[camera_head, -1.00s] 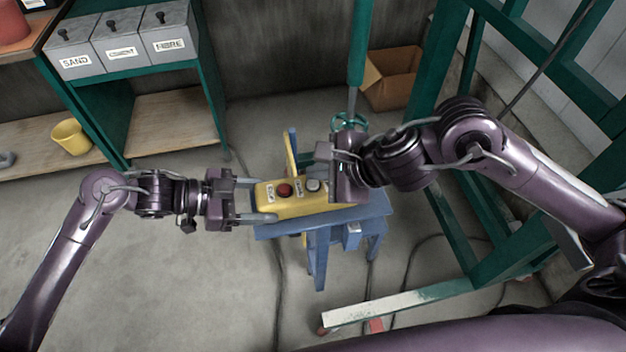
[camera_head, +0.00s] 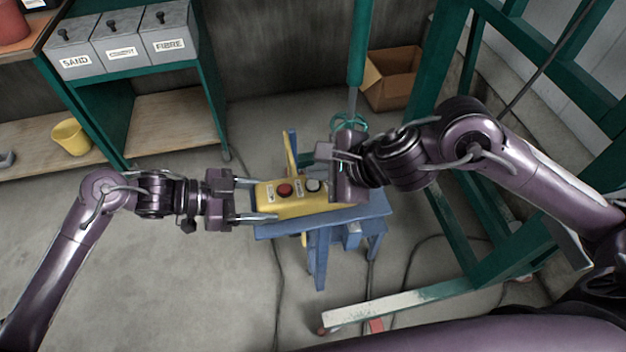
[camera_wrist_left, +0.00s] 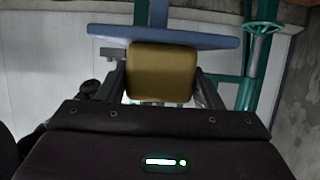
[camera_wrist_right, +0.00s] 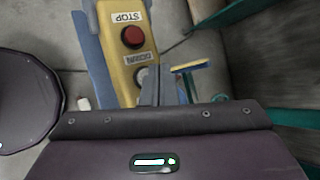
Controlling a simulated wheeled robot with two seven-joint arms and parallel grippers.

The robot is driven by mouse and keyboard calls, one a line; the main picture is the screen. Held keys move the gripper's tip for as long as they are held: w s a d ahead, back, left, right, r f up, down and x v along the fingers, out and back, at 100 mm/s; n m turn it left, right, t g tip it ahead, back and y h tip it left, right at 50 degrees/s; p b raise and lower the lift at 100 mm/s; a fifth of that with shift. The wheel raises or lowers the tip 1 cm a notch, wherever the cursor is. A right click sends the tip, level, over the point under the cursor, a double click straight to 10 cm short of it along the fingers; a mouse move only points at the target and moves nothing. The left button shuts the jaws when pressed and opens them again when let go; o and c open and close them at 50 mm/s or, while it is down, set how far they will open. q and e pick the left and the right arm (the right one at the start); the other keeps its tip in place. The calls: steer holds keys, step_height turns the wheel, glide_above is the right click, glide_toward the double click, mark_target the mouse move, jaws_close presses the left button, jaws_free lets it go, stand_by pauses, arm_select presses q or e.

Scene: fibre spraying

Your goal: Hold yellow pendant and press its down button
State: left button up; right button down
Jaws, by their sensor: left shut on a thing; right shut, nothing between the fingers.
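The yellow pendant (camera_head: 300,204) lies on a small blue stand (camera_head: 330,225).
A green post with a handwheel (camera_head: 349,122) stands behind the stand. Green frame beams (camera_head: 440,288) are to the right. Cables lie on the floor. An open cardboard box (camera_head: 393,78) and a bench with labelled bins (camera_head: 122,48) are at the back.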

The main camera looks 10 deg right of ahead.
steer(key=shift+f, duration=0.15)
steer(key=shift+f, duration=0.3)
